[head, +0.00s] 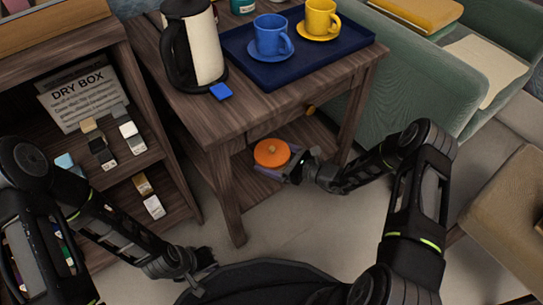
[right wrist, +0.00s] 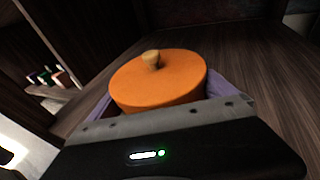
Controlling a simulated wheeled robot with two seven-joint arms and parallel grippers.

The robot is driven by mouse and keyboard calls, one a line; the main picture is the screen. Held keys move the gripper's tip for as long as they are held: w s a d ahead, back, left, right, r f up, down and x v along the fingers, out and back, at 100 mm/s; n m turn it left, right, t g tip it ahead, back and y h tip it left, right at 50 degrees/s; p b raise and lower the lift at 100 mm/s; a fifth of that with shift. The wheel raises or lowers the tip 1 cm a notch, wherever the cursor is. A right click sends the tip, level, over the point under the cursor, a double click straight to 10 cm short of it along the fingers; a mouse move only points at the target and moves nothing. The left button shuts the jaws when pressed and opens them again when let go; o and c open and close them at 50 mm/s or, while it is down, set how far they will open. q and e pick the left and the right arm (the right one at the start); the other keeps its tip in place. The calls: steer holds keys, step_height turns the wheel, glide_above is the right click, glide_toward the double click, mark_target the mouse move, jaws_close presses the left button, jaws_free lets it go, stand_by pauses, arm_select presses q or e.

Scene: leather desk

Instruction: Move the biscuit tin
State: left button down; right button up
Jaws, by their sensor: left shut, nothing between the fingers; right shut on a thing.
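The biscuit tin (head: 271,153) is round and orange, with a small wooden knob on its lid. It is upright over the lower shelf of the wooden side table, under the tabletop; I cannot tell whether it touches the shelf. It also fills the middle of the right wrist view (right wrist: 158,82). My right gripper (head: 282,168) reaches in from the right and is shut on the tin, with purplish finger surfaces at its sides. The tin's lower part is hidden by the gripper. My left gripper (head: 204,273) is shut and empty, low over the floor at the front.
The side table (head: 250,112) holds a blue tray (head: 335,62) with a blue cup (head: 271,36) and a yellow cup (head: 321,18), plus a black-and-white jug (head: 203,42). Its legs and top hem in the shelf space. A shelf unit (head: 160,185) stands left, a green sofa (head: 430,75) right.

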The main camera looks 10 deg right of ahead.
mark_target(285, 164)
arm_select(q)
steer(key=shift+s+a, duration=0.2)
steer(key=shift+a, duration=0.1)
arm_select(e)
steer(key=shift+s+a, duration=0.25)
steer(key=shift+s, duration=0.05)
steer(key=o, duration=1.1)
arm_select(q)
steer(key=shift+r, duration=0.1)
arm_select(e)
steer(key=shift+d, duration=0.1)
steer(key=p+v, duration=0.2)
steer(key=v, duration=0.4)
steer(key=shift+s+d+r+p, duration=0.2)
steer(key=shift+p, duration=0.15)
steer(key=shift+s+d, duration=0.3)
steer(key=shift+s, duration=0.1)
arm_select(q)
steer(key=shift+s+r, duration=0.2)
steer(key=shift+r, duration=1)
